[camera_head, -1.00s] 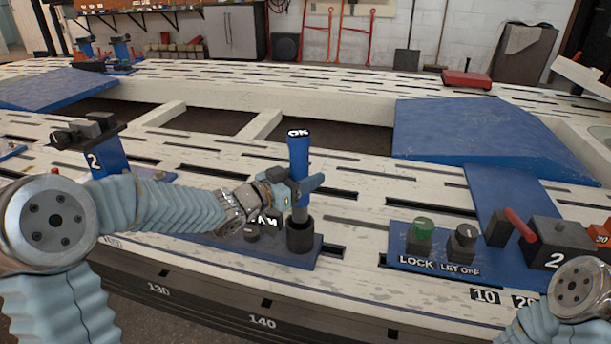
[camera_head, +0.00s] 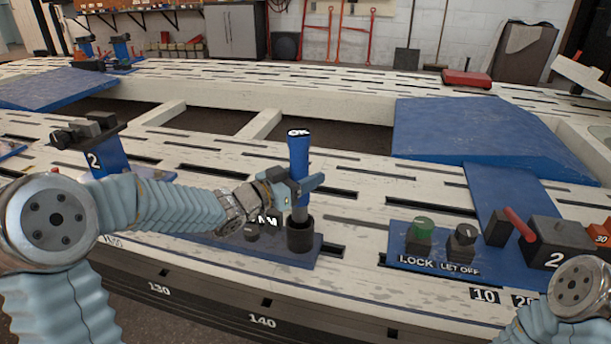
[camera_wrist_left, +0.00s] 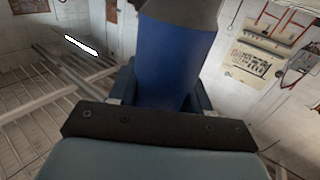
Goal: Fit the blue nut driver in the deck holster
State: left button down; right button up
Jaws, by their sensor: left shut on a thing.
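The blue nut driver (camera_head: 298,153) stands upright, its handle marked "OK" on the top. My left gripper (camera_head: 300,188) is shut on it, low on the blue handle. The handle also fills the middle of the left wrist view (camera_wrist_left: 175,65), between the fingers. The deck holster (camera_head: 300,236) is a dark round cup on a blue plate. The driver's shaft is directly over the holster's mouth, and its lower end is hidden inside the cup. Only the edge of my right arm shows at the lower right; its gripper is out of view.
A blue panel (camera_head: 455,262) with a green button (camera_head: 420,229) and a dark knob marked LET OFF lies to the right. A clamp tower marked 2 (camera_head: 109,160) stands at the left. Slotted white deck (camera_head: 360,220) between is clear.

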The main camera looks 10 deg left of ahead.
aim_at(296, 212)
pick_arm(q)
jog(key=shift+f+b, duration=3.65)
jog(key=shift+f, duration=0.8)
jog(key=c, duration=0.6)
grip_release()
jog(key=shift+o, duration=0.9)
jog(key=shift+f, duration=0.15)
jog(key=p+v, duration=0.2)
jog(key=v, duration=1.1)
jog(key=shift+s+a, duration=0.25)
jog(key=shift+s, duration=0.1)
